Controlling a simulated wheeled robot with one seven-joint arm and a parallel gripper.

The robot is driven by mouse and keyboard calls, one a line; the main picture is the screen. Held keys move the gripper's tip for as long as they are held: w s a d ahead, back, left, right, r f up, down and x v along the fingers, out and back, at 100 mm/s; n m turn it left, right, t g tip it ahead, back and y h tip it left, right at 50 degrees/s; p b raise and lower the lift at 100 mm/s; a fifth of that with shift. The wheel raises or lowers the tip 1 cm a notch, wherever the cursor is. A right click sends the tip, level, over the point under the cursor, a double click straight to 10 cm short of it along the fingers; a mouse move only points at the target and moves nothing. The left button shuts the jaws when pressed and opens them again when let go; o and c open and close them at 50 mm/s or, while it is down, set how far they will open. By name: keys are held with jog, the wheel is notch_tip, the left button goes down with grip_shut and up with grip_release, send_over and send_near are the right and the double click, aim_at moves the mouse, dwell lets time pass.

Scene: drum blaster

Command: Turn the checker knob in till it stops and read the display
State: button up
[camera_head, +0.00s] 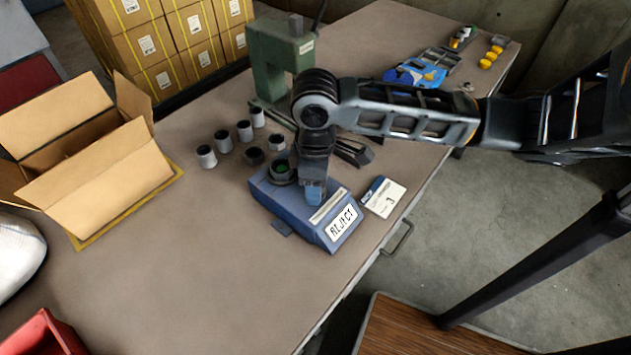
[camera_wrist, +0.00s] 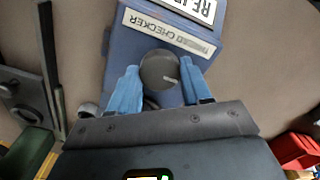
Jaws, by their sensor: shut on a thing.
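The blue checker box (camera_head: 285,208) stands on the bench near its right edge. A white panel on its front, the display (camera_head: 344,221), reads "REJECT". The wrist view shows its "THREAD CHECKER" label (camera_wrist: 168,34) upside down and the panel (camera_wrist: 196,8) partly cut off. The dark round knob (camera_wrist: 159,69), with a pale pointer line, sits between my blue fingers. My gripper (camera_head: 313,196) points down over the box and is shut on the knob, which it hides in the head view. A dark ring with a green centre (camera_head: 282,169) sits at the box's back left.
Several grey-white cylinders with dark tops (camera_head: 223,140) stand behind left. A green press (camera_head: 278,55) stands at the back. A white-and-blue card (camera_head: 384,197) lies right of the box. An open carton (camera_head: 85,150) is at left. The front bench (camera_head: 210,275) is clear.

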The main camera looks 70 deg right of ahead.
dwell(0.3)
jog(key=o, duration=1)
jog(key=shift+o, duration=0.2)
jog(key=shift+r, duration=3.9)
